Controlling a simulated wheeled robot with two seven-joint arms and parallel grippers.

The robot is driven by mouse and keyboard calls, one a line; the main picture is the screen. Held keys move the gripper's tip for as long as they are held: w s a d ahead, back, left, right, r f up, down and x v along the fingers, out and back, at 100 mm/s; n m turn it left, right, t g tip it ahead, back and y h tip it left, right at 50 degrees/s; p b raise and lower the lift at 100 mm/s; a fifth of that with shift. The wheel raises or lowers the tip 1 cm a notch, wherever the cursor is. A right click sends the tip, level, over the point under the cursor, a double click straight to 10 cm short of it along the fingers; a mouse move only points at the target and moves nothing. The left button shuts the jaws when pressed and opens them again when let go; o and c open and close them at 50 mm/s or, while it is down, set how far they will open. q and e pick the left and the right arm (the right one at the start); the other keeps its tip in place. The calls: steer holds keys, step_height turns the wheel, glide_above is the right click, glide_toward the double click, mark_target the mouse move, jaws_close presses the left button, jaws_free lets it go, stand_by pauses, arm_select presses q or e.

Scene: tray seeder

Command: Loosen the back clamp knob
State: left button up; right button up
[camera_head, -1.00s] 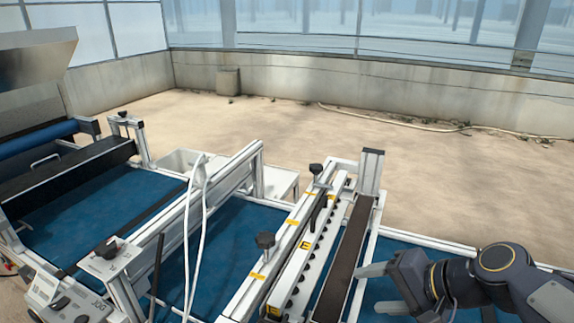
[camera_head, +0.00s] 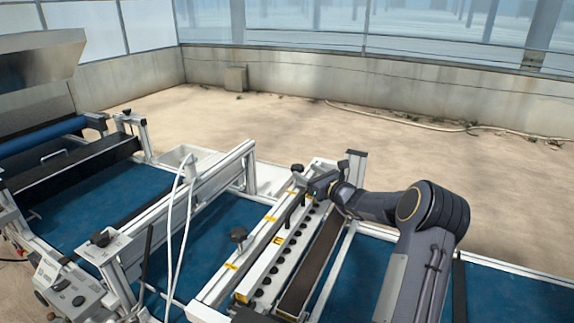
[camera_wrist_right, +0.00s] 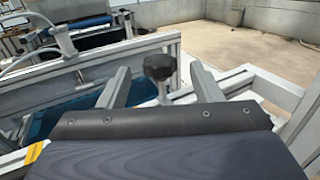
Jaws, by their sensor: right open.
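The back clamp knob (camera_head: 297,168) is a black lobed knob on a post at the far end of the white seeding bar (camera_head: 262,262). In the right wrist view the knob (camera_wrist_right: 159,67) stands upright between my two open fingers, with a visible gap on each side. My right gripper (camera_head: 316,186) is open and empty, reaching in from the right just beside the knob. A similar front clamp knob (camera_head: 238,235) stands nearer on the same bar. My left gripper is not in view.
A dark brush strip (camera_head: 318,252) runs beside the bar, under my right arm. A metal frame post (camera_head: 355,167) stands close behind my wrist. White hoses (camera_head: 180,215) hang over the rail on the left. The blue belt (camera_head: 517,295) at the right is clear.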

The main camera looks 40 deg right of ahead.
mark_target(297, 165)
steer(key=w+p, duration=0.1)
steer(key=w, duration=0.3)
steer(key=shift+w+a+r+p, duration=0.1)
steer(key=shift+w+r+p, duration=0.1)
steer(key=shift+p, duration=0.15)
steer(key=shift+w+f, duration=0.15)
steer(key=shift+w, duration=0.55)
steer(key=c, duration=1)
steer(key=shift+f+n+y+b, duration=0.15)
steer(key=shift+n+y+b, duration=0.25)
steer(key=shift+n+y, duration=0.6)
steer(key=n+g+y, duration=0.1)
steer(key=n+y, duration=0.1)
steer(key=y, duration=0.2)
steer(key=shift+n+g+y, duration=0.6)
steer(key=shift+n+y, duration=0.2)
steer(key=shift+y, duration=0.4)
steer(key=shift+a+n+g+y, duration=0.1)
steer(key=shift+n+g+y, duration=0.2)
steer(key=shift+y, duration=0.1)
